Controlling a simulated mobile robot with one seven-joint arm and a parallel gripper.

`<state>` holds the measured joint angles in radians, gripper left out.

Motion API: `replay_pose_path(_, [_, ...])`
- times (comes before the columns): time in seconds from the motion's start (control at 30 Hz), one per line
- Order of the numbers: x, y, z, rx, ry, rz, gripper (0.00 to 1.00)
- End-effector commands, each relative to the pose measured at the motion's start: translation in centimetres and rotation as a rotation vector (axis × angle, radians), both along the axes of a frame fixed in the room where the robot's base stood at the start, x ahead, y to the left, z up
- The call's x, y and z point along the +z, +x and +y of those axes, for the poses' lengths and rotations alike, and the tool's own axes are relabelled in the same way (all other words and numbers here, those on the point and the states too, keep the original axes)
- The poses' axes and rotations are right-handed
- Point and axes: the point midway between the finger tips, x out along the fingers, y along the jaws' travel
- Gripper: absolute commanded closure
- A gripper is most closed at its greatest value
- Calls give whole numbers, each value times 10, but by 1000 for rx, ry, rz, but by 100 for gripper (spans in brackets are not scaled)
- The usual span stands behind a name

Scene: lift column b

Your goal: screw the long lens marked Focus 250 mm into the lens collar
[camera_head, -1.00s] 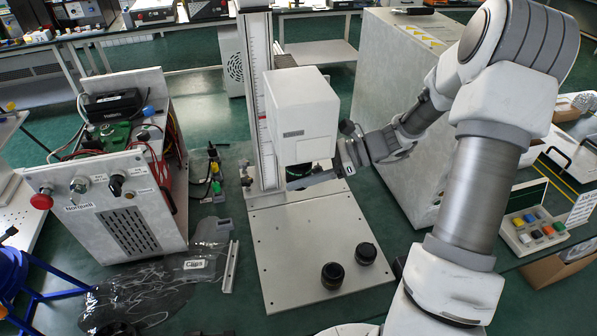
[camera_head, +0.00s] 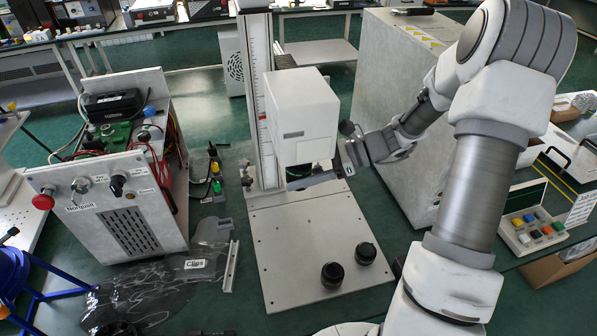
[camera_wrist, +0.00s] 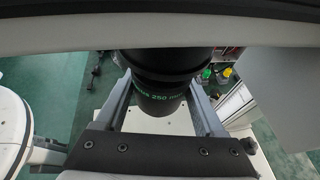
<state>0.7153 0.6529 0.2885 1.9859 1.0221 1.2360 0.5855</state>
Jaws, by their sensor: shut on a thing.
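The long black lens (camera_wrist: 160,104) shows in the wrist view, with green lettering that reads in part "250 mm". My gripper (camera_wrist: 160,88) is shut on it, one finger on each side. The lens stands upright under the white head (camera_head: 301,115) of the column. Its upper end runs up into a wider dark ring (camera_wrist: 163,62) below the head. I cannot tell whether that ring is the lens collar or part of the lens, nor how far any thread is engaged. In the head view my gripper (camera_head: 308,181) reaches in from the right, just under the head.
Two short black cylinders (camera_head: 333,275) (camera_head: 366,253) stand on the front right of the white base plate (camera_head: 290,240). The column (camera_head: 258,100) rises behind the head. A large grey cabinet (camera_head: 400,110) is close on the right. A control box (camera_head: 125,225) stands on the left.

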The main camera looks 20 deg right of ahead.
Motion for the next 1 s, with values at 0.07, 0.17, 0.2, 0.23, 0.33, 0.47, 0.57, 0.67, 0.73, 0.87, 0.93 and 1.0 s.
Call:
replay_pose_path(0.07, [2, 0, 0, 0, 1, -1, 100])
replay_pose_path(0.17, [4, 0, 0, 0, 1, -1, 100])
replay_pose_path(0.2, [4, 0, 0, 0, 1, -1, 100])
replay_pose_path(0.23, [4, 0, 0, 0, 1, -1, 100])
replay_pose_path(0.33, [6, 0, 0, 0, 1, -1, 100])
replay_pose_path(0.47, [7, 0, 0, 0, 1, -1, 100])
replay_pose_path(0.57, [8, 0, 0, 0, 1, -1, 100])
replay_pose_path(0.67, [10, 0, 0, 0, 1, -1, 100])
replay_pose_path(0.73, [10, 0, 0, 0, 1, -1, 100])
replay_pose_path(0.87, [12, 0, 0, 0, 1, -1, 100])
replay_pose_path(0.93, [13, 0, 0, 0, 1, -1, 100])
replay_pose_path(1.0, [14, 0, 0, 0, 1, -1, 100])
